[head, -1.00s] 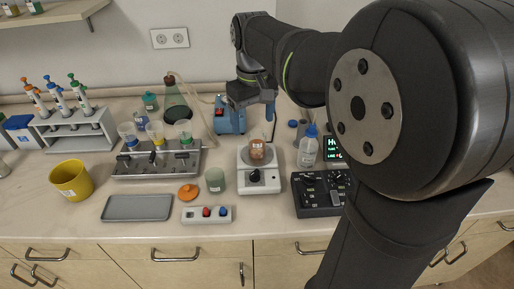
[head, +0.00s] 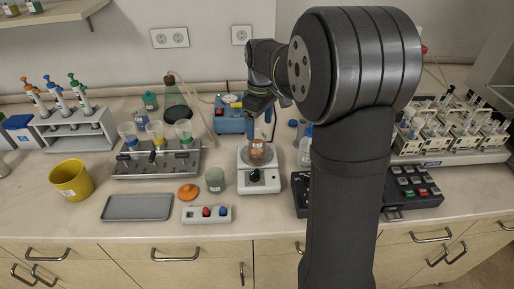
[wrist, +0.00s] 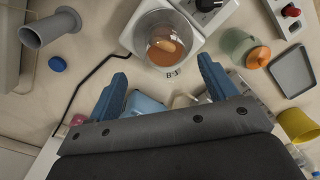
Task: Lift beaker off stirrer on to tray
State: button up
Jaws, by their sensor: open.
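The beaker (head: 257,152) is clear glass with brown-orange contents and a white label. It stands upright on the white stirrer (head: 258,184), which has a black knob. In the wrist view the beaker (wrist: 165,44) lies just beyond my fingertips, on the stirrer (wrist: 213,17). My gripper (head: 260,110) is open and empty, behind and above the beaker in the head view. In the wrist view its blue fingers (wrist: 163,72) are spread wide, with the beaker between their lines. The grey tray (head: 137,207) is empty at the front left; it also shows in the wrist view (wrist: 293,72).
A green-tinted beaker (head: 215,180), an orange lid (head: 188,192) and a button box (head: 207,214) lie between stirrer and tray. A filter rack (head: 157,171) and yellow pot (head: 70,180) stand left. A bottle (head: 304,152) stands close right of the stirrer.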

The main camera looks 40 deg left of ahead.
aim_at(257, 136)
notch_tip(257, 136, down, 2)
jog(key=shift+s+a+f, duration=0.1)
jog(key=shift+s+f, duration=0.1)
jog(key=shift+f, duration=0.7)
jog(key=shift+s+a+f, duration=0.1)
jog(key=shift+s+f, duration=0.05)
jog(key=shift+f, duration=0.8)
jog(key=shift+s+f, duration=0.2)
jog(key=shift+f, duration=0.7)
jog(key=c, duration=1.1)
jog(key=shift+c, duration=0.2)
jog(key=shift+r, duration=0.15)
jog(key=shift+r, duration=1.35)
jog(key=w+d+r, duration=0.4)
jog(key=d+r, duration=0.4)
jog(key=d, duration=0.2)
jog(key=shift+w+d, duration=0.2)
jog(key=shift+d, duration=0.2)
